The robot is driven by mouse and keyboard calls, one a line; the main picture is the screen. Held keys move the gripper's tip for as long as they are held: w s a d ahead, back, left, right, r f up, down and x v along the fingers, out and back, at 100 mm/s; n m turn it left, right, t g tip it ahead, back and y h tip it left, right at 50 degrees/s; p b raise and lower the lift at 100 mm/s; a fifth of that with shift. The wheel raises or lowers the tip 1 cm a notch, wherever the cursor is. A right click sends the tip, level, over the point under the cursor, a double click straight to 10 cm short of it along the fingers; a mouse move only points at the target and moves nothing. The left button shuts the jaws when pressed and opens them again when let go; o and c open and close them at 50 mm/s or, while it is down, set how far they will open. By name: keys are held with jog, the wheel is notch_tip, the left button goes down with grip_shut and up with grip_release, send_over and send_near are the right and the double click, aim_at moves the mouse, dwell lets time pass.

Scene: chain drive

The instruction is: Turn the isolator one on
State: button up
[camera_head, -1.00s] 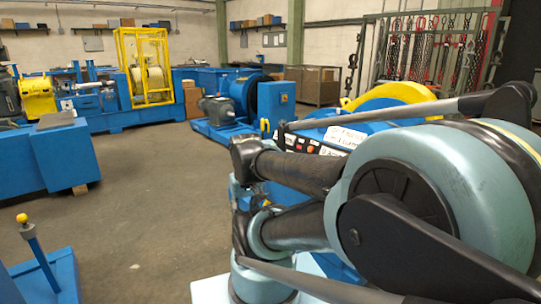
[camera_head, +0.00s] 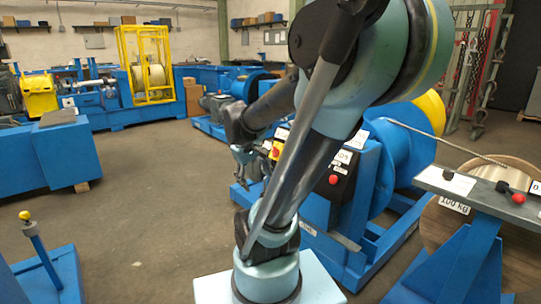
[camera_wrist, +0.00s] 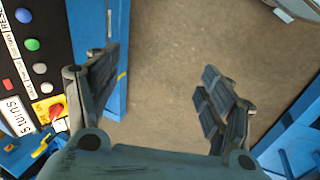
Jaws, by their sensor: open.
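A black control panel (camera_head: 340,172) is on the front of a blue machine, partly hidden behind my arm in the head view. A red rotary switch on a yellow plate, which looks like an isolator (camera_wrist: 56,111), is at the lower left of the wrist view. It also shows at the panel's left end in the head view (camera_head: 275,150). I cannot read which isolator number it bears. My gripper (camera_wrist: 162,85) is open and empty, with bare floor between its fingers. The switch lies outside the fingers, to the left of the left finger in the wrist view.
Blue (camera_wrist: 27,16), green (camera_wrist: 32,45) and white buttons sit above the switch in the wrist view. A grey-topped blue stand (camera_head: 480,190) with a red button is at the right. A blue block (camera_head: 65,150) stands at the left. The floor between is clear.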

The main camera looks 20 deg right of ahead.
jog(key=w+d+r+n+h, duration=0.1)
jog(key=w+d+n+h, duration=0.15)
jog(key=w, duration=0.85)
jog(key=w+d+r+n+h, duration=0.2)
jog(key=w+d+h, duration=0.1)
jog(key=w, duration=0.8)
jog(key=w+f+n+h, duration=0.2)
jog(key=w+f+h, duration=0.15)
jog(key=w, duration=0.55)
jog(key=w+f+n+h, duration=0.2)
jog(key=w+f, duration=0.3)
jog(key=w, duration=0.4)
jog(key=x, duration=1.6)
jog(key=shift+w+d+r+t, duration=0.15)
jog(key=shift+w+d+t, duration=0.15)
jog(key=shift+d+t, duration=0.1)
jog(key=c, duration=1.1)
